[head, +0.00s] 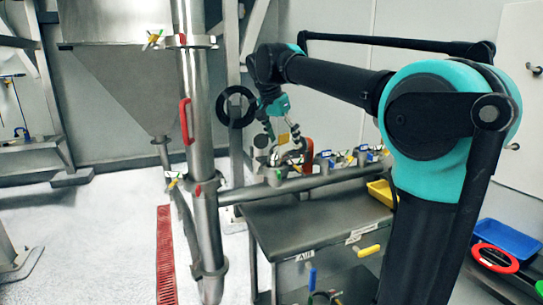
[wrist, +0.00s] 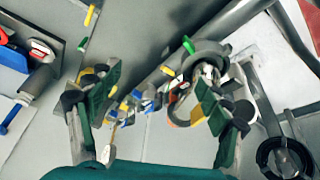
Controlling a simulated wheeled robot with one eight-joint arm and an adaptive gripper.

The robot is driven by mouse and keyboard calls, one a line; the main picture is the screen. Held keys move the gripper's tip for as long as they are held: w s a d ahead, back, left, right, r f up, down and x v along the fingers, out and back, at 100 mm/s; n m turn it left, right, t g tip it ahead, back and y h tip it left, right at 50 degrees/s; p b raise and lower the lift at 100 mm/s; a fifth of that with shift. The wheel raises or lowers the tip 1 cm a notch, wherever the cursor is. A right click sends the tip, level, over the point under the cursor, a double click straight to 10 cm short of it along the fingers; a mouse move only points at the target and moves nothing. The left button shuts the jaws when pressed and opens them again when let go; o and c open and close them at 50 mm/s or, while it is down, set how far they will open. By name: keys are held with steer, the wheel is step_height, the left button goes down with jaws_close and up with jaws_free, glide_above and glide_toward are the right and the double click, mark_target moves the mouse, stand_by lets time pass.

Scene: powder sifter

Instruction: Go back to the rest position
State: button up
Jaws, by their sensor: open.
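My gripper (head: 285,140) hangs below the end of my black and teal arm in the head view, above the horizontal steel pipe and the grey table. In the wrist view my gripper (wrist: 155,108) has its two green-padded fingers spread wide apart, with nothing held between them. Below it in the wrist view are small valves (wrist: 148,99) with blue and yellow handles, and a round clamp fitting (wrist: 206,58) close to the right finger. I cannot tell whether that finger touches the fitting.
A vertical steel pipe (head: 197,120) with red handles stands left of my gripper. A horizontal pipe (head: 300,184) crosses over the grey table (head: 300,225). A steel hopper (head: 125,85) is at the left. A yellow bin (head: 381,193) and a blue bin (head: 508,240) are at the right.

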steer(key=s+d+f+n+y, duration=0.1)
steer(key=s+d+f+n, duration=0.15)
steer(key=d+f, duration=0.45)
steer(key=s+d+f+n, duration=0.15)
steer(key=s+f, duration=0.25)
steer(key=f, duration=0.7)
steer(key=s+d+f+n+y, duration=0.1)
steer(key=s+d+f+n, duration=0.1)
steer(key=s+f, duration=0.7)
steer(key=s+d+f+n+t, duration=0.1)
steer(key=s+d+f, duration=0.3)
steer(key=s+f, duration=0.4)
step_height(320, 180, down, 2)
steer(key=shift+s+d+f+n+y, duration=0.1)
steer(key=shift+s+d+n+y, duration=0.3)
steer(key=shift+n, duration=0.2)
